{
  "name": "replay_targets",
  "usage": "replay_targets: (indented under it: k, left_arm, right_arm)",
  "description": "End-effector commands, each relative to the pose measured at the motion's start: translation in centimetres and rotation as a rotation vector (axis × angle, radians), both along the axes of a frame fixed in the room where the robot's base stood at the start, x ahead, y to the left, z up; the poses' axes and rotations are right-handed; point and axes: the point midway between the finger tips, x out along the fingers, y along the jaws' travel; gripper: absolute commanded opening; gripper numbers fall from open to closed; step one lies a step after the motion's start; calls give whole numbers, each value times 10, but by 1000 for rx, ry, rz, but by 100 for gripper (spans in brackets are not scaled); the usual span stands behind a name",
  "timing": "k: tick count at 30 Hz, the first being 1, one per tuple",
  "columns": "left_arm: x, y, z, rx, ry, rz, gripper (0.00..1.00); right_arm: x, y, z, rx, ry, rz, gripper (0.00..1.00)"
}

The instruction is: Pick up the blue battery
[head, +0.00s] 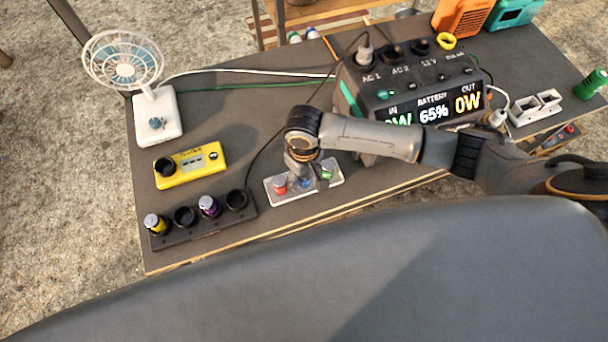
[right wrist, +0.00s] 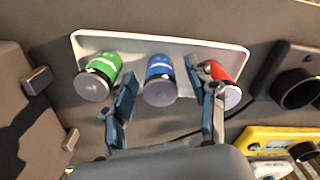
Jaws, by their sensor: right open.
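The blue battery (right wrist: 160,76) stands in the white tray (right wrist: 130,41) between the green battery (right wrist: 102,72) and the red battery (right wrist: 224,78). The tray also shows near the table's front edge in the head view (head: 276,198). My right gripper (right wrist: 160,82) is open, with one finger on each side of the blue battery. One finger is in the gap by the green battery; the other overlaps the red battery in the picture. I cannot tell whether the fingers touch any battery. In the head view my gripper (head: 303,174) partly hides the blue battery. My left gripper is not in view.
A black holder (head: 215,229) with a yellow and a purple battery and empty wells lies left of the tray. A yellow meter (head: 190,165) and a white fan (head: 157,115) stand behind it. The power station (head: 400,90) is close behind my right arm.

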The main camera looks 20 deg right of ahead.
Motion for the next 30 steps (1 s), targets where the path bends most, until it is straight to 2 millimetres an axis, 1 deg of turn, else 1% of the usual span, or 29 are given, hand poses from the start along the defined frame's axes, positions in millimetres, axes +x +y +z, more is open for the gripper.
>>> replay_targets:
  k: [1,2,3,5,6,8,9,17,20,23,27,30]
  left_arm:
    - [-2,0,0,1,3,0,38]
    - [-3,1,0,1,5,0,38]
    - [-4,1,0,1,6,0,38]
    - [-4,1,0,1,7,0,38]
    - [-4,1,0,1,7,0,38]
    - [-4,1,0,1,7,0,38]
    - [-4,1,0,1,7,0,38]
    - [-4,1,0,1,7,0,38]
    - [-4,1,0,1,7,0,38]
    - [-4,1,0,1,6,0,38]
    - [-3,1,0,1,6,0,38]
    - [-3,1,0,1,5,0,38]
  right_arm:
    - [0,0,0,0,0,0,55]
    - [0,0,0,0,0,0,49]
    - [0,0,0,0,0,0,41]
    - [0,0,0,0,0,0,28]
    - [0,0,0,0,0,0,20]
    - [0,0,0,0,0,0,8]
    - [0,0,0,0,0,0,0]
    - [0,0,1,0,0,0,0]
    - [0,0,4,1,0,0,0]
    - [1,1,11,3,-1,0,0]
    - [1,1,32,3,-3,0,0]
    - [-13,2,47,4,0,4,0]
